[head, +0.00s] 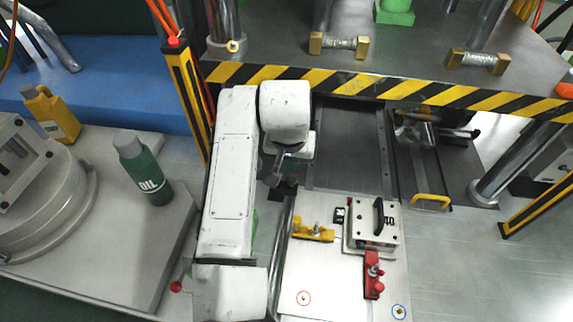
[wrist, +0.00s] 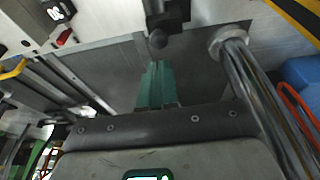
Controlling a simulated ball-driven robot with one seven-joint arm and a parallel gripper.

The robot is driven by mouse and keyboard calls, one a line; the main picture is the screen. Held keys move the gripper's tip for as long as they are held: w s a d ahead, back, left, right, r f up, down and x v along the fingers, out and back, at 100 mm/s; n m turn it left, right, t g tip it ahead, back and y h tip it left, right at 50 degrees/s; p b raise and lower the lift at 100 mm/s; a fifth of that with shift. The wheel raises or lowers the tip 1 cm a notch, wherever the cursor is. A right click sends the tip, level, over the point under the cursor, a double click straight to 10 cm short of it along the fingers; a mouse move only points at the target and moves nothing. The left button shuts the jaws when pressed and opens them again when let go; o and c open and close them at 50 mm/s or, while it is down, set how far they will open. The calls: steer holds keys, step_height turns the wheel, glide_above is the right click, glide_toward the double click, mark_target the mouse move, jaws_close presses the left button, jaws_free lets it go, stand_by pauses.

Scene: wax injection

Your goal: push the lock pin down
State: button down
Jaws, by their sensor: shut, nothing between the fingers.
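In the wrist view, my gripper (wrist: 158,85) shows as green fingers held together, with nothing between them. A black block with a round dark knob (wrist: 158,41) lies just beyond the fingertips, apart from them in the picture. This may be the lock pin, but I cannot be sure. In the head view, a dark fitting (head: 285,180) shows beside my white arm, near the upper left corner of the pale plate (head: 335,285). My arm hides the fingers in the head view. I cannot tell whether the pin is up or down.
The plate carries a block with a black handle (head: 379,216), a yellow clamp (head: 313,232) and a red clamp (head: 373,276). A striped press edge (head: 390,87) overhangs behind. An oil bottle (head: 143,167) stands left. A metal column (wrist: 238,65) rises right in the wrist view.

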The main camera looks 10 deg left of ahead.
steer(key=b+v, duration=0.1)
steer(key=v, duration=0.8)
stand_by(0.3)
